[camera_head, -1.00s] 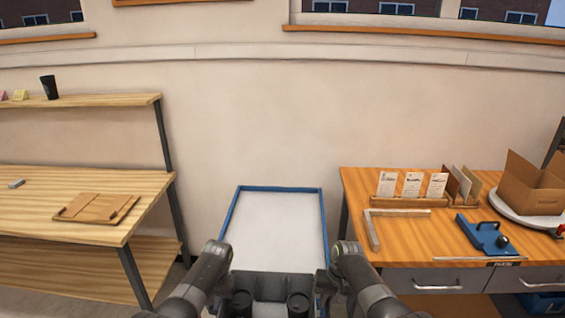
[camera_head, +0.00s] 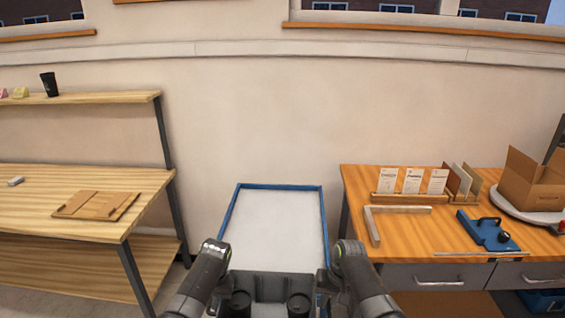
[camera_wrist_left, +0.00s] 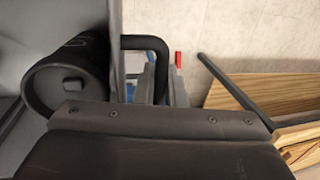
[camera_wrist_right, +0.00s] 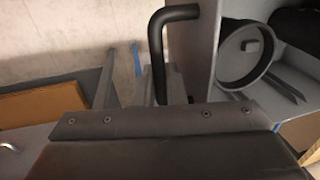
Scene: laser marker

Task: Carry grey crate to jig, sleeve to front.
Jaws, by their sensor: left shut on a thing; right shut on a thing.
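The grey crate (camera_head: 270,287) is low at the centre of the head view, between my two arms. Two black round things show in or at it; one also shows large in the left wrist view (camera_wrist_left: 70,80). My left gripper (camera_wrist_left: 163,85) is shut on the crate's black bent handle (camera_wrist_left: 150,45). My right gripper (camera_wrist_right: 160,85) is shut on the other black handle (camera_wrist_right: 157,40). Both fingertips are hidden in the head view. An L-shaped wooden corner piece, seemingly the jig (camera_head: 373,228), lies on the orange-brown table. I cannot make out a sleeve.
The table (camera_head: 410,246) at right also holds a card stand (camera_head: 408,198), a blue fixture (camera_head: 488,232) and a cardboard box (camera_head: 533,180) on a round plate. A wooden bench (camera_head: 100,228) with a flat brown panel (camera_head: 95,205) is at left. A blue-edged white surface (camera_head: 279,225) lies ahead.

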